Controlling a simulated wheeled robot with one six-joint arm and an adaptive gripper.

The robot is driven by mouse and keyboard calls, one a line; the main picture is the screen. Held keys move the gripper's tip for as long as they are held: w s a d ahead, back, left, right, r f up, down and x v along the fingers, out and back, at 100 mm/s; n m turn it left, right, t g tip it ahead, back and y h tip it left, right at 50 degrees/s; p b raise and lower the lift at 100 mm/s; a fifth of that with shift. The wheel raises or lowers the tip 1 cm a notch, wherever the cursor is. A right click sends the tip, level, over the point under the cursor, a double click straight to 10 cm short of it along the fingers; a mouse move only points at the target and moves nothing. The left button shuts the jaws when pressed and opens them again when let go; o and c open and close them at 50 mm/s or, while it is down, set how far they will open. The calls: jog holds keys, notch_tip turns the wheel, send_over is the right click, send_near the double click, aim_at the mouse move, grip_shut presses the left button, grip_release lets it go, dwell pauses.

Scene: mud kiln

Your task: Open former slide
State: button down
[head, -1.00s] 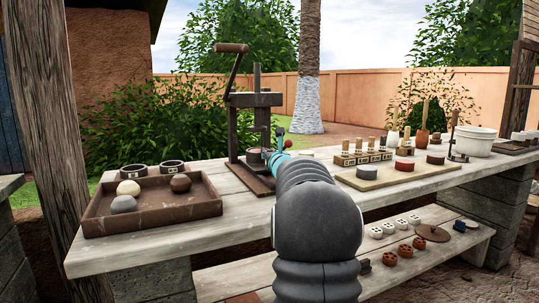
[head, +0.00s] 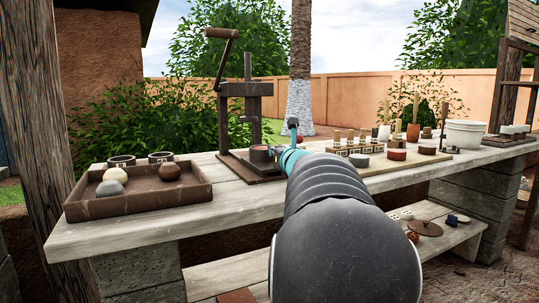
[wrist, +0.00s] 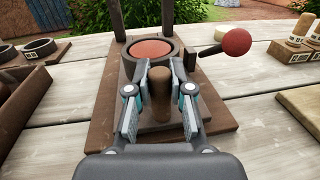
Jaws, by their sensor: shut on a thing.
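The press (head: 246,110) stands on the bench, with dark posts, a crossbar and a crank lever at its top. Its former slide is a dark round ring (head: 262,153) with reddish clay inside, low on the wooden base. The wrist view shows the ring (wrist: 152,50) open from above, just in front of the posts. A brown upright handle (wrist: 161,88) stands on the near side of the ring. My gripper (wrist: 160,74) is shut on this handle, one finger on each side. In the head view my arm hides most of the gripper.
A brown tray (head: 138,204) with several clay balls lies left of the press, with two dark rings behind it. A red knob (wrist: 237,42) on a rod sticks out right of the ring. Stamps and pucks on a board (head: 378,168) stand to the right.

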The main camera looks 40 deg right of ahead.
jog(key=shift+d+b+v, duration=0.15)
jog(key=shift+v, duration=0.75)
jog(key=shift+d+b+v, duration=0.15)
jog(key=shift+v, duration=0.75)
jog(key=shift+s, duration=0.15)
jog(key=c, duration=1)
grip_release()
jog(key=v, duration=1.2)
jog(key=shift+a, duration=0.1)
